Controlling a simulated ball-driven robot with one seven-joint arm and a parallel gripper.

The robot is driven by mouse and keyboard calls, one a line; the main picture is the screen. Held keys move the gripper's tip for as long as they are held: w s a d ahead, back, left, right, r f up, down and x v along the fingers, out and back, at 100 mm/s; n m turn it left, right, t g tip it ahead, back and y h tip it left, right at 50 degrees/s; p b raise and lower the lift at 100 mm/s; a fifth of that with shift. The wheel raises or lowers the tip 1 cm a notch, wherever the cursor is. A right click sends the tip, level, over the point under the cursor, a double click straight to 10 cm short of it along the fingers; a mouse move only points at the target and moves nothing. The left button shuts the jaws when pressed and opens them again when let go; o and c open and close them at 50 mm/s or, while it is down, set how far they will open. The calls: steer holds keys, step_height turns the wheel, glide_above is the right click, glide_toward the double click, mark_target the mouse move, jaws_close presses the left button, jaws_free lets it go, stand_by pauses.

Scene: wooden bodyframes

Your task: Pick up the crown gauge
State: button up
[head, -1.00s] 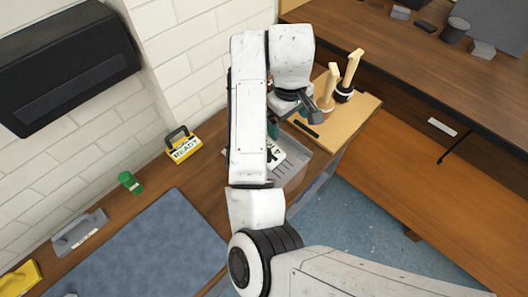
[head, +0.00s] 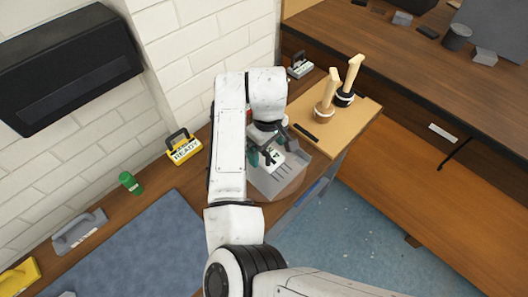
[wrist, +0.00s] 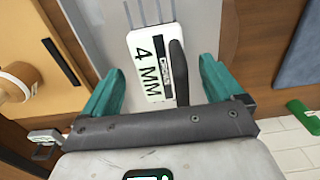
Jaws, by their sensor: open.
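A pale block marked "4 MM" with a dark handle strip, which looks like the crown gauge (wrist: 149,62), shows in the wrist view; no label there reads "crown". It lies in a grey slotted tray (wrist: 90,25). My gripper (wrist: 160,72) has its teal fingers spread, one on each side of the block, with nothing held. I cannot tell how high the fingers are above it. In the head view my gripper (head: 264,156) is over the tray (head: 284,183), and my arm hides part of the tray and block.
A wooden board (head: 358,115) with two wooden-handled tools (head: 325,100) stands right of the tray. A yellow "READY" block (head: 183,147), a green cylinder (head: 131,183), a grey handled block (head: 79,231) and a blue-grey mat (head: 135,250) lie left. Another grey device (head: 300,66) is behind. The brick wall is close.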

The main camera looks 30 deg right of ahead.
steer(key=shift+f, duration=1.25)
steer(key=shift+c, duration=0.4)
steer(key=c, duration=1.2)
steer(key=shift+r, duration=0.1)
steer(key=shift+c, duration=0.7)
steer(key=shift+r, duration=0.1)
